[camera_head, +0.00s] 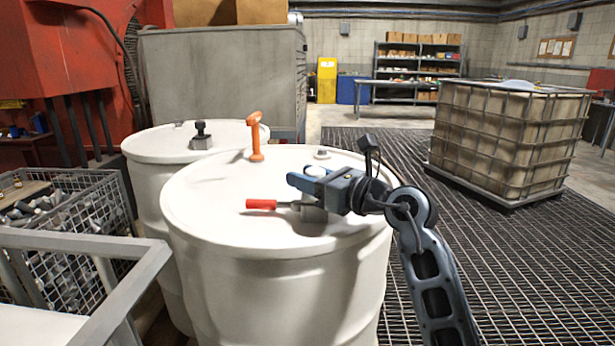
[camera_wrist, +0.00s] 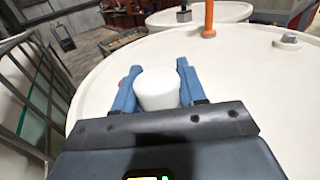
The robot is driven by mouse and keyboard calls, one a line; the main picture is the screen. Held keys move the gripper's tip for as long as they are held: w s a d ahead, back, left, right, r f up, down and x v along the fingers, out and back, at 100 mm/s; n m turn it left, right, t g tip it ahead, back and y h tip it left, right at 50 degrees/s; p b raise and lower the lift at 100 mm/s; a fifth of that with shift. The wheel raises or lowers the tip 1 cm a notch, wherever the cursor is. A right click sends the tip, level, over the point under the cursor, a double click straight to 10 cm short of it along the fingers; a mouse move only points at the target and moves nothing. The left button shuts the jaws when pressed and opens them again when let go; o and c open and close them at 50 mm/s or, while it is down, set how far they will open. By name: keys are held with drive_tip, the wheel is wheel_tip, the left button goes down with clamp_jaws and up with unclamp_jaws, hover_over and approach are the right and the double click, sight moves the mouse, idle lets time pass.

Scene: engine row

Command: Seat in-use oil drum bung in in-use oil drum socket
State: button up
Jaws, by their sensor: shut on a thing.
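My gripper (camera_head: 306,182) is over the top of the front white drum (camera_head: 215,215), its blue fingers pointing left. It is shut on a white round bung (camera_wrist: 157,88), which fills the gap between the fingers in the wrist view. In the head view the bung (camera_head: 316,171) shows only partly above the fingers. It appears to be above the drum top; the exact gap cannot be told. A grey metal fitting (camera_head: 322,154) sits on the drum top behind my gripper and shows at upper right in the wrist view (camera_wrist: 287,43). I cannot make out an open socket.
A red-handled tool (camera_head: 262,204) and a grey cylinder (camera_head: 314,213) show just below my gripper. An orange upright handle (camera_head: 256,138) stands at the drum's far side. A second white drum (camera_head: 150,160) stands behind left. A wire basket (camera_head: 105,205) is at left.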

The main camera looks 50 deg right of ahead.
drive_tip(key=o, duration=1.2)
drive_tip(key=shift+c, duration=0.2)
drive_tip(key=s+b, duration=0.1)
drive_tip(key=s, duration=0.6)
drive_tip(key=shift+s+d, duration=0.1)
drive_tip(key=shift+s, duration=0.3)
